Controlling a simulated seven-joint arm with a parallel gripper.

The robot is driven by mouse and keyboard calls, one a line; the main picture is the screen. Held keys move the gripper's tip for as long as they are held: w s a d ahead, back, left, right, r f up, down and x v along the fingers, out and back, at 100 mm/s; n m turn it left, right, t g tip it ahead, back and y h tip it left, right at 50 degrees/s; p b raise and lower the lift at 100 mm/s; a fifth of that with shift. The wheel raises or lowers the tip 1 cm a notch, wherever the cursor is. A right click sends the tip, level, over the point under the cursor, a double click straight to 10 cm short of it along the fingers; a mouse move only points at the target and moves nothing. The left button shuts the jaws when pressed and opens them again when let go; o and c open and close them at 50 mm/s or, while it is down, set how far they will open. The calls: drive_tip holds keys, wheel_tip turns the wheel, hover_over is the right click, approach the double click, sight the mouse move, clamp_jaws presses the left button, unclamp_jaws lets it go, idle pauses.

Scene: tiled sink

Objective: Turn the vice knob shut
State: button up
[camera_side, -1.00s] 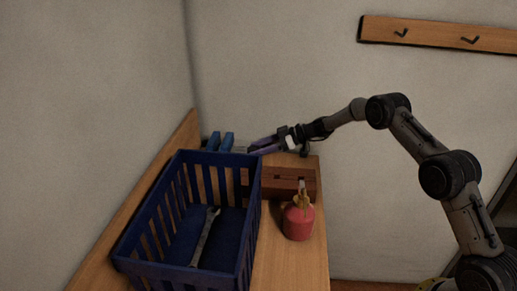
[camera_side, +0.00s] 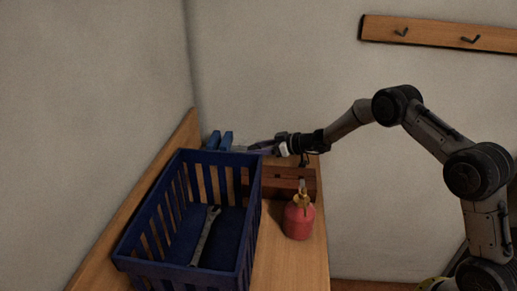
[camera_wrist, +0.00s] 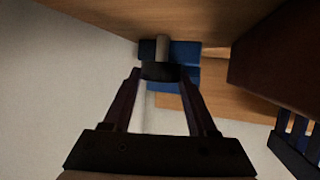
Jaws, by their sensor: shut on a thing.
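The blue vice (camera_side: 222,141) stands at the back of the wooden bench, behind the blue crate. In the wrist view its blue body (camera_wrist: 184,51) shows beyond my fingers, with a grey screw (camera_wrist: 162,46) leading to a dark knob (camera_wrist: 161,72). My gripper (camera_wrist: 160,78) is shut on the knob, one finger on each side of it. In the side view my gripper (camera_side: 257,148) reaches in from the right, just right of the vice; the knob is too small to make out there.
The blue slatted crate (camera_side: 122,262) holds a grey wrench (camera_side: 206,235). A brown box (camera_side: 283,173) lies below my gripper. A hook rail (camera_side: 436,36) is on the wall.

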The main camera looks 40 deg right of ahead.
drive_tip(key=shift+r, duration=0.1)
drive_tip(key=o, duration=1.4)
drive_tip(key=shift+c, duration=0.2)
drive_tip(key=v, duration=1.3)
drive_tip(key=shift+s+d, duration=0.15)
drive_tip(key=shift+s, duration=0.25)
